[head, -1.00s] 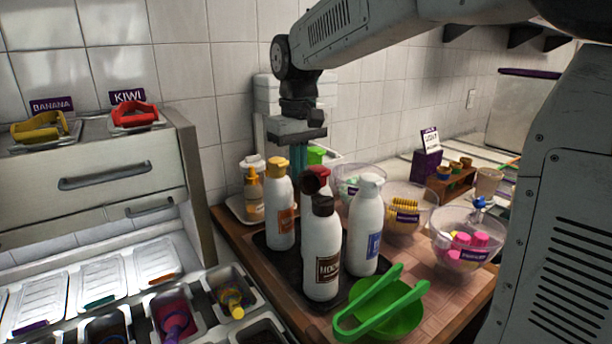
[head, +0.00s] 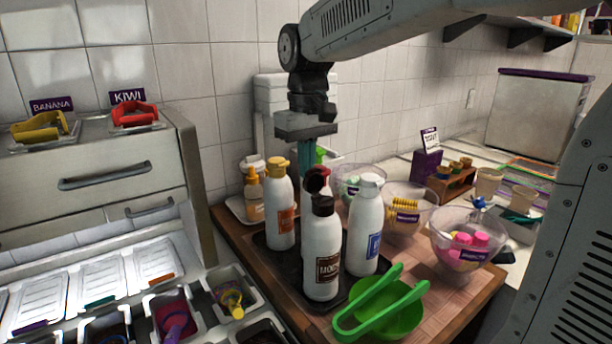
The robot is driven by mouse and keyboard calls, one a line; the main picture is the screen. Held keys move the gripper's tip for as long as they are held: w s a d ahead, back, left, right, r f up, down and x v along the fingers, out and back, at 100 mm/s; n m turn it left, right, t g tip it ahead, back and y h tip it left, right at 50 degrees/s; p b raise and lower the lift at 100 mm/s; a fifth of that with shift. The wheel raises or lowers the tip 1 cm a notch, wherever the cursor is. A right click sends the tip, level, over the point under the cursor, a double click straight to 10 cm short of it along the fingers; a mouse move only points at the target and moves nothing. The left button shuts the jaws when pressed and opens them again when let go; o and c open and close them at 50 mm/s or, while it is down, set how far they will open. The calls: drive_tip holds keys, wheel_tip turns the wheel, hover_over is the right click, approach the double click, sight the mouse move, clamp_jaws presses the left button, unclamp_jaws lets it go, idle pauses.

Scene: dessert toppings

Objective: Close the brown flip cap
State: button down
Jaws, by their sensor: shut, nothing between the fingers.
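A white bottle with a brown label (head: 322,255) stands upright at the front of a group of bottles. Its brown flip cap (head: 321,206) has its lid (head: 317,181) raised above the base, so the cap is open. My gripper (head: 305,178) points down just behind and slightly left of the raised lid. Its teal fingers are shut with nothing between them. The fingertips are partly hidden by the bottles and lid, and I cannot tell whether they touch the lid.
An orange-capped bottle (head: 279,205) stands left, and a white-capped bottle (head: 365,225) stands right, both close by. A red-topped bottle is mostly hidden behind. Green tongs on a green bowl (head: 385,310) sit in front. Clear bowls (head: 468,240) stand to the right.

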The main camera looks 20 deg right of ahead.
drive_tip(key=shift+s+d+r, duration=0.15)
drive_tip(key=shift+s+r, duration=0.2)
drive_tip(key=shift+s, duration=0.35)
drive_tip(key=shift+s+d+f, duration=0.1)
drive_tip(key=shift+s+d, duration=0.1)
drive_tip(key=shift+s, duration=0.85)
drive_tip(key=shift+s+d+f, duration=0.1)
drive_tip(key=shift+s+d, duration=0.1)
drive_tip(key=shift+s, duration=0.85)
drive_tip(key=shift+f, duration=0.3)
wheel_tip(320, 180, up, 8)
